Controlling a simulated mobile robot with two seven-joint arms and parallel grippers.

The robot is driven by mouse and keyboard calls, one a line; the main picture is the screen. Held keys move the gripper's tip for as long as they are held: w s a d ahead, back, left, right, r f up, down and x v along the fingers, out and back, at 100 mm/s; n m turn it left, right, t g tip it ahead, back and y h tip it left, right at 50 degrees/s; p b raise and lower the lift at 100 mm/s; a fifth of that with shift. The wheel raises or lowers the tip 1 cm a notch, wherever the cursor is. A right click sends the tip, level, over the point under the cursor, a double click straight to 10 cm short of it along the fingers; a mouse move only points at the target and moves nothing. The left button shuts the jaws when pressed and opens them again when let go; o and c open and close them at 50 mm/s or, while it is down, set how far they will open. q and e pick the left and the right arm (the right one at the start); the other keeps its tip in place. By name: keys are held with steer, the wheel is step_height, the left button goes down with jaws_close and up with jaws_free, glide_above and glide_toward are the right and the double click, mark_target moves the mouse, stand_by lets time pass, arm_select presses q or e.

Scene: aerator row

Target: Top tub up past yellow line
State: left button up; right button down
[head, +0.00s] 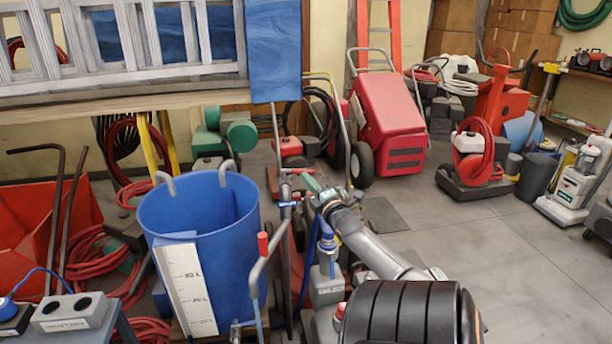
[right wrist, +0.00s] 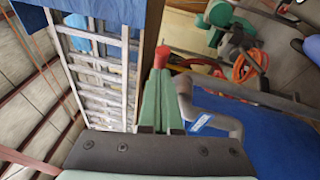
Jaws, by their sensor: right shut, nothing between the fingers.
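A large blue tub (head: 237,245) stands left of centre in the head view. A white scale strip with litre marks (head: 190,285) is on its front; I cannot make out a yellow line on it. The water level inside is not visible. Grey hooked pipes hang over its rim. My right gripper (head: 309,184), with green fingers, is shut and empty, right of the tub and apart from it. In the right wrist view its fingers (right wrist: 160,100) point toward a small red piece; I cannot tell whether they touch. A grey bent pipe with a blue-white tag (right wrist: 201,122) is beside them. My left gripper is not in view.
A grey pipe with a red-ended handle (head: 263,245) stands right of the tub. A grey socket box (head: 70,312) is at lower left, near red hoses. A red wheeled machine (head: 388,120) stands behind. Open floor (head: 500,250) lies to the right.

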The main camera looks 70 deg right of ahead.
mark_target(313, 173)
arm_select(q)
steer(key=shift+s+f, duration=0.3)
arm_select(e)
steer(key=d, duration=0.3)
steer(key=shift+r, duration=0.1)
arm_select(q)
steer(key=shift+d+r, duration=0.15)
arm_select(e)
steer(key=shift+r, duration=0.1)
stand_by(0.3)
steer(key=shift+s, duration=0.1)
